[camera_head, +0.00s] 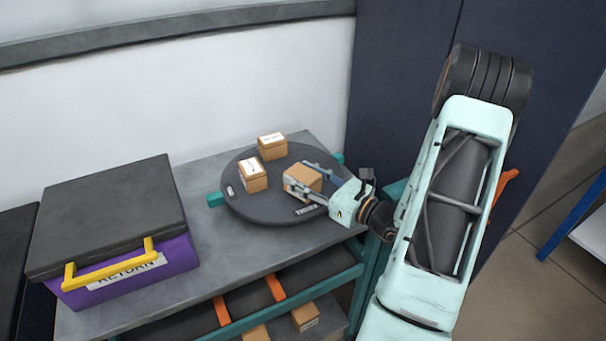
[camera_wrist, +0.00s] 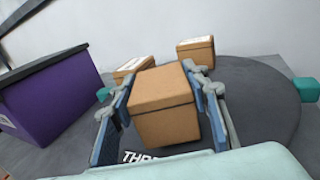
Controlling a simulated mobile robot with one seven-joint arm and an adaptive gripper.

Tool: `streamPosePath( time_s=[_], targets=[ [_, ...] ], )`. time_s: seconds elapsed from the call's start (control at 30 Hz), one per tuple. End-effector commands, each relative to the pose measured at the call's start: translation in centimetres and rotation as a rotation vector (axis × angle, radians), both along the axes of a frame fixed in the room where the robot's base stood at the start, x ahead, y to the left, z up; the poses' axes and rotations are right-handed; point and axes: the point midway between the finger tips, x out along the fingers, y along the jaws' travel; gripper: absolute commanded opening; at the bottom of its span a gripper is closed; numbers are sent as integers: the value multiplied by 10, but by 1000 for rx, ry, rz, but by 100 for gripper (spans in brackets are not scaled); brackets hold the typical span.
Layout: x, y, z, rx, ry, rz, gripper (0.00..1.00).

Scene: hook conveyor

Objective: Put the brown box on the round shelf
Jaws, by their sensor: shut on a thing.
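A brown box (camera_head: 302,180) is between the fingers of my gripper (camera_head: 312,184), over the right front part of the round dark shelf (camera_head: 262,212). In the wrist view my gripper (camera_wrist: 162,108) is shut on the brown box (camera_wrist: 165,105), with a blue-grey finger against each side. The box looks upright and at or close to the shelf surface; I cannot tell whether it touches. Two other brown boxes with white labels stand on the round shelf, one at the left (camera_head: 252,175) and one at the back (camera_head: 272,147).
A purple bin (camera_head: 150,278) with a dark lid and yellow handle, marked RETURN, stands left on the grey table (camera_head: 205,280). Teal blocks (camera_head: 215,200) sit at the shelf's rim. More boxes (camera_head: 305,316) lie on a lower rack. A dark cabinet (camera_head: 395,90) stands behind.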

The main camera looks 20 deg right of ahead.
Motion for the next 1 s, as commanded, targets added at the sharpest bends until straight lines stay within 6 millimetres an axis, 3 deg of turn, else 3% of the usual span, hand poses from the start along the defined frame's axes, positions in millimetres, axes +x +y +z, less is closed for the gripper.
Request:
streamPosePath(
  time_s=[0.93, 0.97, 1.0],
  targets=[
    [0, 0, -12, 0, -1, 0, 10],
    [0, 0, -12, 0, -1, 0, 44],
    [0, 0, -11, 0, -1, 0, 48]
  ],
)
